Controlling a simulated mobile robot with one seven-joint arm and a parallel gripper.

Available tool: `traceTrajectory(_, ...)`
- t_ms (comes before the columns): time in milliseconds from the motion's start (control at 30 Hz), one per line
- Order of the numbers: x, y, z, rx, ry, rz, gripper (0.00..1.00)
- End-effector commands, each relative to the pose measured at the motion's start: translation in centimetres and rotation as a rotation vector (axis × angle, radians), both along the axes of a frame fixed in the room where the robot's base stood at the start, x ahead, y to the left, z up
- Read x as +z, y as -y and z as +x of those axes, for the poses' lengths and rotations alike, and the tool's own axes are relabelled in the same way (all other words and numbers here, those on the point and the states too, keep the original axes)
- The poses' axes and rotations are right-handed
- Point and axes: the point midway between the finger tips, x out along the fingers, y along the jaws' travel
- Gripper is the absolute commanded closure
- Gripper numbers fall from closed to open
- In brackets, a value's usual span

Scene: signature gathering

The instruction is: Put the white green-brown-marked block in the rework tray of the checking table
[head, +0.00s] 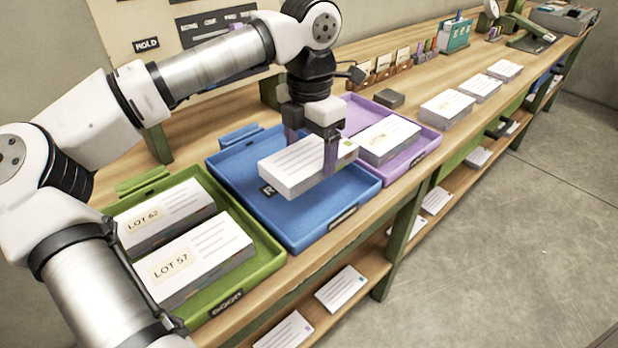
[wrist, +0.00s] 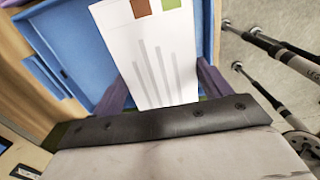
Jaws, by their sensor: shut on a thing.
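The white block (head: 300,166) is printed with grey lines; its green and brown squares show in the wrist view (wrist: 150,50). My gripper (head: 315,152) is shut on the block, with a purple finger on each side of it. The block is over the blue tray (head: 235,160), inside its outline in the head view. A dark label starting with "R" lies on the tray floor, partly hidden by the block. I cannot tell whether the block touches the tray floor. The blue tray also shows in the wrist view (wrist: 75,40).
A green tray (head: 262,262) at the left holds blocks marked LOT 62 and LOT 57. A purple tray (head: 425,145) at the right holds another white block (head: 388,140). More white stacks lie along the table and on the lower shelf (head: 375,265). A board marked HOLD (head: 130,45) stands behind.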

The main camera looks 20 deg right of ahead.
Motion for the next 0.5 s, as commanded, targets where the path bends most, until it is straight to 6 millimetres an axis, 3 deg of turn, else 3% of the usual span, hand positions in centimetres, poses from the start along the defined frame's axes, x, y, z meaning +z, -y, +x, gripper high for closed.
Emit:
traceTrajectory(100,-1.8,0.0,0.0,-0.001,-0.001,0.0,0.53)
traceTrajectory(333,-3.5,0.0,0.0,-0.001,-0.001,0.0,0.53)
traceTrajectory(500,-6.1,0.0,0.0,0.0,-0.001,0.0,0.53)
